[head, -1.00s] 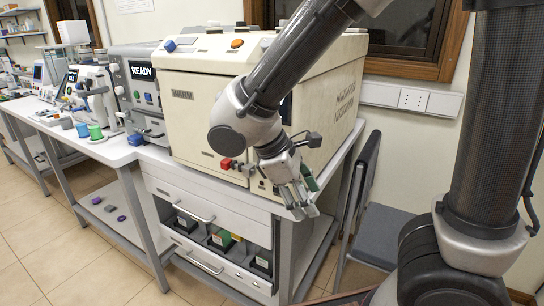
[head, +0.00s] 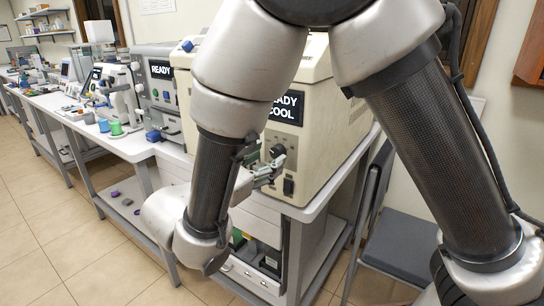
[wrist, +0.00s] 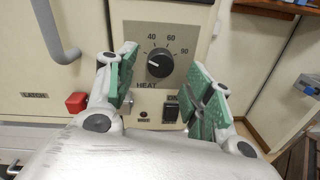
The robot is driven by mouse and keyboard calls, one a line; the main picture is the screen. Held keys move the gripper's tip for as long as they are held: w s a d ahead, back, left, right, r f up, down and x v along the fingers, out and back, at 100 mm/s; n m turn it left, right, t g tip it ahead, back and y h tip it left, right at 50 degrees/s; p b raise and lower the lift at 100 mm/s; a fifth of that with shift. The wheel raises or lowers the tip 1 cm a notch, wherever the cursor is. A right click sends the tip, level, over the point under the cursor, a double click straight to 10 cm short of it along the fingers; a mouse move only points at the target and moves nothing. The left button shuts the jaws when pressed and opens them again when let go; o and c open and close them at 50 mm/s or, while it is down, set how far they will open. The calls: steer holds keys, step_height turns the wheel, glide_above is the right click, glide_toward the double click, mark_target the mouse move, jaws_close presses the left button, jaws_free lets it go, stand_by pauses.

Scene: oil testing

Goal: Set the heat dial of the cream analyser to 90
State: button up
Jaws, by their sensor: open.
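The cream analyser (head: 330,130) stands on the white bench, largely behind my arm in the head view. Its black heat dial (wrist: 160,62) is on the front panel, marked 40, 60 and 90, with HEAT printed below. The dial also shows in the head view (head: 277,151). Its white pointer mark appears to point left, away from the 90. My gripper (wrist: 164,88) is open and empty, its green-padded fingers spread in front of the panel on either side of the dial. I see no contact with the dial.
A black rocker switch (wrist: 171,112) sits below the dial, between the fingers. A red knob (wrist: 76,102) and a grey handle (wrist: 57,40) are to the left. The analyser's screen (head: 286,107) reads READY COOL. A dark chair (head: 385,235) stands right of the bench.

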mark_target(278, 152)
steer(key=shift+x, duration=1.35)
steer(key=c, duration=1)
